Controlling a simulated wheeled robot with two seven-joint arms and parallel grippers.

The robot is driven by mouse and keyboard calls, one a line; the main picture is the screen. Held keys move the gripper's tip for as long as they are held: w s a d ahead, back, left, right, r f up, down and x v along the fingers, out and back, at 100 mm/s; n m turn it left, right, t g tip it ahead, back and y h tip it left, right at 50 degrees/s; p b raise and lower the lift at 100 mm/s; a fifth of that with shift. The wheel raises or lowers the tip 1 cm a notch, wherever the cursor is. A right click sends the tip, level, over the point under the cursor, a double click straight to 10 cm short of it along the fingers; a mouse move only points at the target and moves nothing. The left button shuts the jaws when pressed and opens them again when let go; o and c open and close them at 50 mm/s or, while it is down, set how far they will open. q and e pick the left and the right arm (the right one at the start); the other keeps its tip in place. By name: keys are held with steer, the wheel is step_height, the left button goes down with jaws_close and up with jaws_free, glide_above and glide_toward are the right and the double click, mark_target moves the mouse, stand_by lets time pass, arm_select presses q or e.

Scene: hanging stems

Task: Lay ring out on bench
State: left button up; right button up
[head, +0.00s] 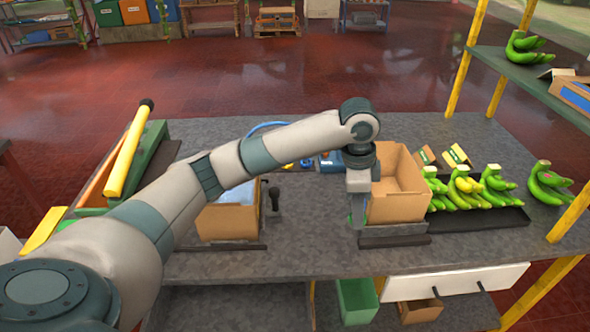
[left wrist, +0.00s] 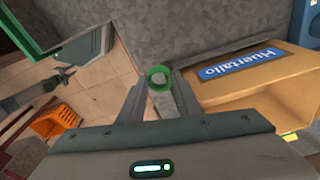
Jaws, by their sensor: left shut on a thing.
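The ring (left wrist: 150,80) is small and green, held between the fingertips of my left gripper (left wrist: 160,92) in the left wrist view. In the head view my left gripper (head: 357,216) points down beside the left side of an open cardboard box (head: 397,207), and only a green sliver of the ring (head: 350,220) shows. The bench (head: 310,215) is grey and lies under and behind the gripper. I cannot tell whether the ring touches it. My right gripper is not in view.
The box's blue label (left wrist: 242,68) is close right of the fingers. A second box (head: 228,222) stands left, with a dark upright handle (head: 274,198) beside it. A dark tray of bananas (head: 480,218) lies right. Bare bench shows between the boxes and along the front.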

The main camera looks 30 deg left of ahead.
arm_select(q)
steer(key=p, duration=0.4)
glide_above(320, 224)
step_height(320, 224, down, 7)
steer(key=shift+s+a, duration=0.15)
steer(key=shift+f+p, duration=0.55)
steer(key=shift+f, duration=1.45)
steer(key=shift+f, duration=0.1)
